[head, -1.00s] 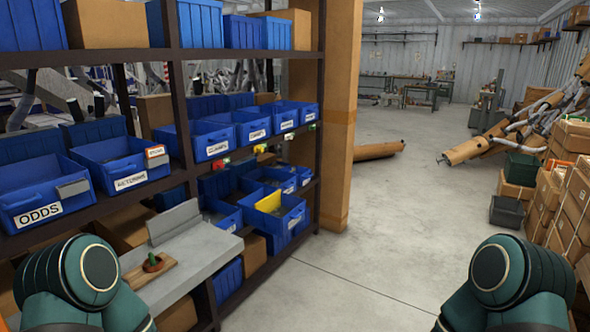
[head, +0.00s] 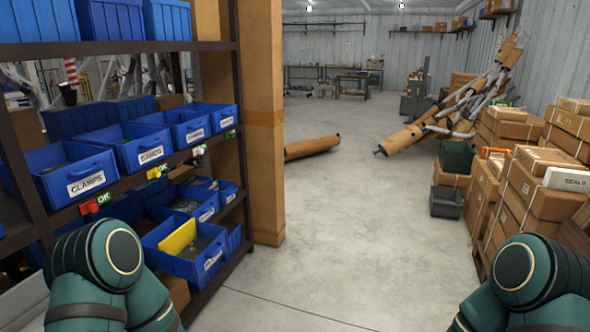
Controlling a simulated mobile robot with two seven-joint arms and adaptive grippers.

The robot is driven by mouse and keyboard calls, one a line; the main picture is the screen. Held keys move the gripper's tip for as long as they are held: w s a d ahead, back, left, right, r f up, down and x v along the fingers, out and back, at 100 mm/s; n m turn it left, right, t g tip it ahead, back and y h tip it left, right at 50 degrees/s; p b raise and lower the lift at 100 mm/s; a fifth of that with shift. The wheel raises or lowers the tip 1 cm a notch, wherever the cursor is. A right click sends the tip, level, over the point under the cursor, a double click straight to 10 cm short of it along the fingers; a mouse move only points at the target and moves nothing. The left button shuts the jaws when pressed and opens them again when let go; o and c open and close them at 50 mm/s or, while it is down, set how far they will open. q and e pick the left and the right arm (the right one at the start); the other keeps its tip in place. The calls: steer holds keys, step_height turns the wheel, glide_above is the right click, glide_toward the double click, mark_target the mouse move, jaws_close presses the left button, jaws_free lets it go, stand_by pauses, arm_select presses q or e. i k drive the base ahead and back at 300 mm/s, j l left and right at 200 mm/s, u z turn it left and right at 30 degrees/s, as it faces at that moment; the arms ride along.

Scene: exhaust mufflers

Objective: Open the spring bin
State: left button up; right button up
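Several blue bins with white labels stand on the shelf rack at left. The clamps bin (head: 75,176) is nearest on the middle shelf, and smaller labelled bins (head: 142,147) stand behind it. On the lower shelf is a blue bin with a yellow divider (head: 185,248), its label too small to read. I cannot tell which bin is the spring bin. Parts of my two teal arms show at the bottom left and bottom right. Neither gripper is in view.
The rack's dark post (head: 238,100) and a cardboard-coloured pillar (head: 262,130) edge the aisle. Stacked cartons (head: 530,190), a dark green crate (head: 457,157) and a grey bin (head: 446,203) line the right side.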

mark_target(186, 129)
steer(key=i+z, duration=0.1)
steer(key=i, duration=1.35)
